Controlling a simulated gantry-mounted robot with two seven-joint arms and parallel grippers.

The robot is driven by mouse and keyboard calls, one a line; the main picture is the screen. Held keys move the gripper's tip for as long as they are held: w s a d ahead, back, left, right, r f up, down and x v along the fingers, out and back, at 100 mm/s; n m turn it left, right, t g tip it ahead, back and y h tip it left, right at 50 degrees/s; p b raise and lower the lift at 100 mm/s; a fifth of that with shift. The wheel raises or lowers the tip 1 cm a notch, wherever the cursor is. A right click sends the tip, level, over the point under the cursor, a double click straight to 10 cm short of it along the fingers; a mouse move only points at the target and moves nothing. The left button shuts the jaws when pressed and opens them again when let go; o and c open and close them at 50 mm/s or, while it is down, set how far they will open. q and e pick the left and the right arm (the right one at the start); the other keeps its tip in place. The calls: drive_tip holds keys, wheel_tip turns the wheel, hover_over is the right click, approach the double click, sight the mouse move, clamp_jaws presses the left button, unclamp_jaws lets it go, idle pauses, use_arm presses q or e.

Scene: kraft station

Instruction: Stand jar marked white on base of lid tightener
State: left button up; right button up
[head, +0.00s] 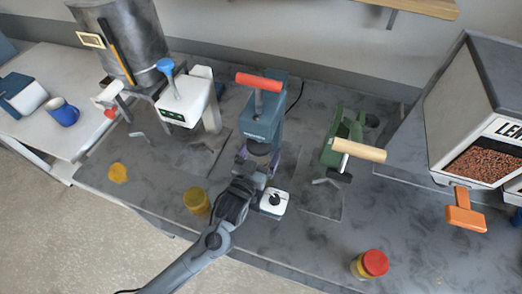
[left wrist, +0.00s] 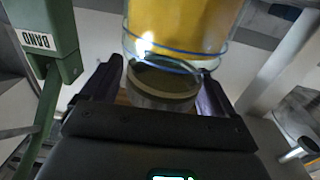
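The lid tightener (head: 262,120) is the blue-grey press with a red handle near the middle of the bench. My left gripper (head: 256,172) is at its front, low under the press head. In the left wrist view my left gripper (left wrist: 158,90) has a finger on each side of a round greyish end (left wrist: 162,88) of a glass jar (left wrist: 182,25) with yellow contents. The fingers look closed against it. In the head view this jar is hidden by the gripper and press, so its seating on the base and its mark cannot be told. My right gripper is not in view.
A yellow jar (head: 197,201) stands left of my gripper, a white box with a black knob (head: 273,203) just right. A red-lidded jar (head: 371,264) stands front right. The green press (head: 345,140) is right of the tightener, a white machine (head: 187,100) left. The front right bench is mostly clear.

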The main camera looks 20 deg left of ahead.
use_arm(q)
drive_tip(key=shift+a+f, duration=0.1)
drive_tip(key=shift+f, duration=0.5)
drive_tip(key=shift+r, duration=0.3)
drive_tip(key=shift+s+r, duration=0.15)
drive_tip(key=shift+r, duration=0.05)
drive_tip(key=s, duration=1.1)
drive_tip(key=shift+s+r+p, duration=0.3)
drive_tip(key=shift+r+p, duration=0.1)
drive_tip(key=shift+p, duration=0.05)
